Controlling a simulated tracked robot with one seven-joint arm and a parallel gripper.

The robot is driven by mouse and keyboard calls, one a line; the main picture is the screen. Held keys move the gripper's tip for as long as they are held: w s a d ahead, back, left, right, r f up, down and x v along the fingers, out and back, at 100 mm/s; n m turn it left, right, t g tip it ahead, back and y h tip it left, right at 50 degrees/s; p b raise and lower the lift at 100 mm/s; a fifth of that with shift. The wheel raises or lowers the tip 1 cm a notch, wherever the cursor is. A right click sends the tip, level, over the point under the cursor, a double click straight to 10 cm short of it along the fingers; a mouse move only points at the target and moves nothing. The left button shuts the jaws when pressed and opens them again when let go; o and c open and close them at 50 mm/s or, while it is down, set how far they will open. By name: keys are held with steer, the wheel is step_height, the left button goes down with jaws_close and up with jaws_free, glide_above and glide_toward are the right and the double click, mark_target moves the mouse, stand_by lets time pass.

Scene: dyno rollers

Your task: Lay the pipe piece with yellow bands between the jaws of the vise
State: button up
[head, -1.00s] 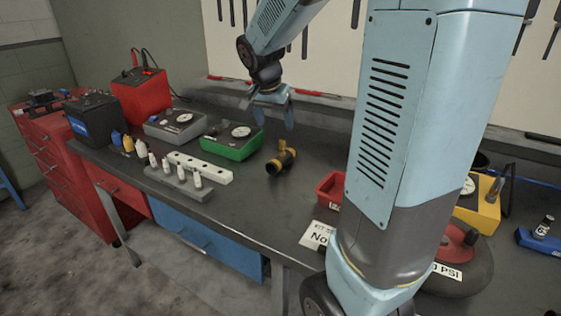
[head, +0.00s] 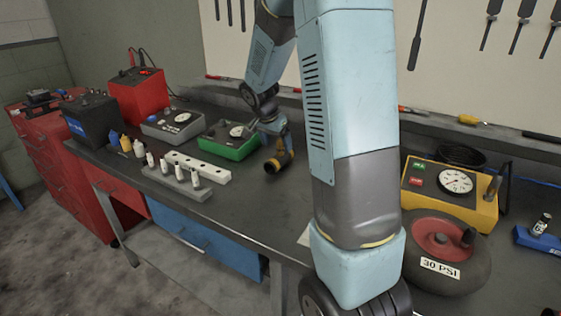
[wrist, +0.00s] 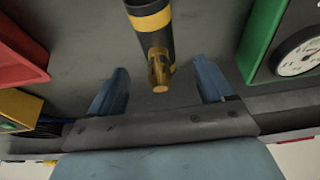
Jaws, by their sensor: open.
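The pipe piece with yellow bands (head: 278,162) is dark with a brass side stub and lies on the grey workbench. In the wrist view its black body and yellow bands (wrist: 152,22) show at the top, and the brass stub points toward my gripper (wrist: 161,75). The blue fingers are open, one on each side of the stub, with gaps on both sides. In the head view my gripper (head: 272,127) is low over the pipe and partly covers it. A dark device that looks like the vise (head: 40,99) sits on the red drawer cabinet at far left; its jaws are too small to make out.
A green gauge box (head: 226,149) stands close left of the pipe. A white block with holes (head: 198,166) and several small bottles lie further left. A red bin (wrist: 18,58) shows in the wrist view. Bench space in front of the pipe is clear.

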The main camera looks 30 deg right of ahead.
mark_target(279, 151)
steer(key=shift+x, duration=2.9)
steer(key=shift+s+a+f, duration=0.1)
steer(key=shift+a, duration=0.05)
steer(key=shift+c, duration=0.3)
steer(key=c, duration=1.3)
jaws_close()
